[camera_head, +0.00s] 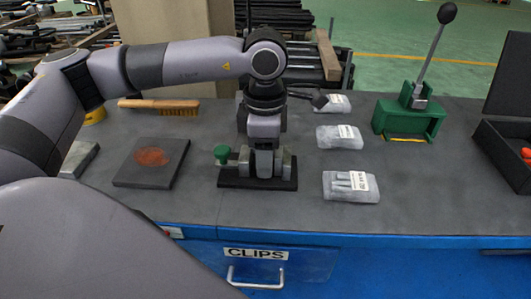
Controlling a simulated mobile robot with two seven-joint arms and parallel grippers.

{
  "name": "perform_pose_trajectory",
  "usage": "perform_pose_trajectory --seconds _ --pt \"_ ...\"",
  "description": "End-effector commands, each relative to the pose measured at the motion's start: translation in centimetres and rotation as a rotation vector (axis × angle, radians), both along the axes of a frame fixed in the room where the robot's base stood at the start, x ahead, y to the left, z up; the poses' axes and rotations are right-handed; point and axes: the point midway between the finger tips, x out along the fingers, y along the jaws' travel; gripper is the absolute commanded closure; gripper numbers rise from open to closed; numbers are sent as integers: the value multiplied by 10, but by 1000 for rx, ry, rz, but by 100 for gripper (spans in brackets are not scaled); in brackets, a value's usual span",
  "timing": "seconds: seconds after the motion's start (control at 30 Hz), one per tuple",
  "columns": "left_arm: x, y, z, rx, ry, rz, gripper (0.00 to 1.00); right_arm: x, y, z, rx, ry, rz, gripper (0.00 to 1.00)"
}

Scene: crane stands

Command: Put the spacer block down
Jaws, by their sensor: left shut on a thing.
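My left gripper (264,160) points straight down over a small fixture with a dark base plate (257,184), grey upright jaws and a green knob (222,153). Its fingers are shut on a small grey piece between the jaws, which I take to be the spacer block. The fingers and jaws hide most of that piece, and I cannot tell whether it touches the base plate. My right gripper is not in view.
Several clear bags (351,187) lie right of the fixture. A dark plate with a reddish patch (152,158), a brush (160,104) and a grey metal slab (80,157) are left. A green lever press (408,118) and black bin (507,152) stand right. Front right bench is clear.

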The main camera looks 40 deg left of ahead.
Motion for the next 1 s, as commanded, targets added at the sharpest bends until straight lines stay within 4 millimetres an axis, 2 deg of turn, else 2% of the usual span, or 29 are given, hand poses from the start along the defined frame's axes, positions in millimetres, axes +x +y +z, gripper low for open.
perform_pose_trajectory --seconds 0.23,0.27,0.3,0.33,0.63,0.77,1.0 --pt "0 0 -5 0 0 0 92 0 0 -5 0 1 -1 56" --pt "0 0 -4 1 1 0 47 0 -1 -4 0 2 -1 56" --pt "0 0 -3 1 1 0 34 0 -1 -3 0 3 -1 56" --pt "0 0 -3 0 1 0 28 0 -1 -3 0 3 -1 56" --pt "0 0 -2 1 1 0 28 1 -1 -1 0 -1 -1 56" --pt "1 0 6 0 -2 0 28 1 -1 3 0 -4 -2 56" --pt "1 -1 56 0 -5 -1 28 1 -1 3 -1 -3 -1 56"
